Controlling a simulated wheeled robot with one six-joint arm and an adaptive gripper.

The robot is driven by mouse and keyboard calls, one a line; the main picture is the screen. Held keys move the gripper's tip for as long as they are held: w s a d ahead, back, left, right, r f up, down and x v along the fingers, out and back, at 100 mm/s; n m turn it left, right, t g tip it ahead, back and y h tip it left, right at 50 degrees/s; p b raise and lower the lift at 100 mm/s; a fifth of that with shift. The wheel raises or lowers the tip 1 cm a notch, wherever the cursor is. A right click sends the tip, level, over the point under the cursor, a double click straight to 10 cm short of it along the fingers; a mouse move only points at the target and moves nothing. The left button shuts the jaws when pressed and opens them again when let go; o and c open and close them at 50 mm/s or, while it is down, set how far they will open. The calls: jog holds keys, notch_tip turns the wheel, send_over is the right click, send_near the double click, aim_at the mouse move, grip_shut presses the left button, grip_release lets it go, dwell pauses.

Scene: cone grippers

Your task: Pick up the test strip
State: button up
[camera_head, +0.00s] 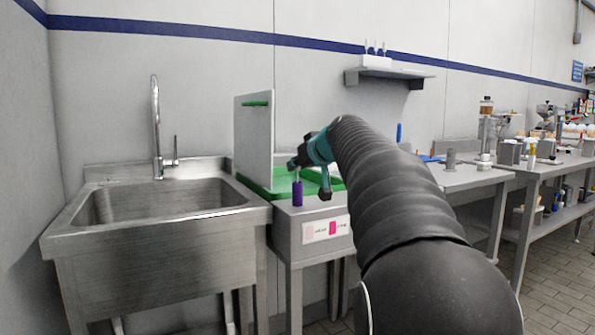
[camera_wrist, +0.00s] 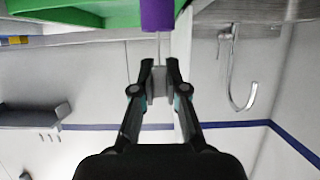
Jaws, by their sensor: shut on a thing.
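The test strip is a thin pale strip (camera_head: 296,174) above a small purple container (camera_head: 297,194) at the front edge of a grey table. In the wrist view, which is upside down, the strip (camera_wrist: 157,52) runs between the purple container (camera_wrist: 157,14) and my fingertips. My gripper (camera_head: 296,163) is directly above the container, and its fingers (camera_wrist: 159,80) are closed on the strip's upper end. The strip's lower end meets the container's mouth; I cannot tell whether it is still inside. The gripped end is hidden between the fingers.
A green tray (camera_head: 258,183) with an upright pale board (camera_head: 253,135) stands behind the container. A steel sink (camera_head: 160,200) with a tall faucet (camera_head: 157,130) is at left. A small wall shelf (camera_head: 385,73) hangs above. Cluttered benches extend right.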

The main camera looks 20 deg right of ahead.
notch_tip(320, 180, up, 18)
jog(key=p, duration=0.4)
dwell(0.3)
dwell(0.5)
dwell(0.4)
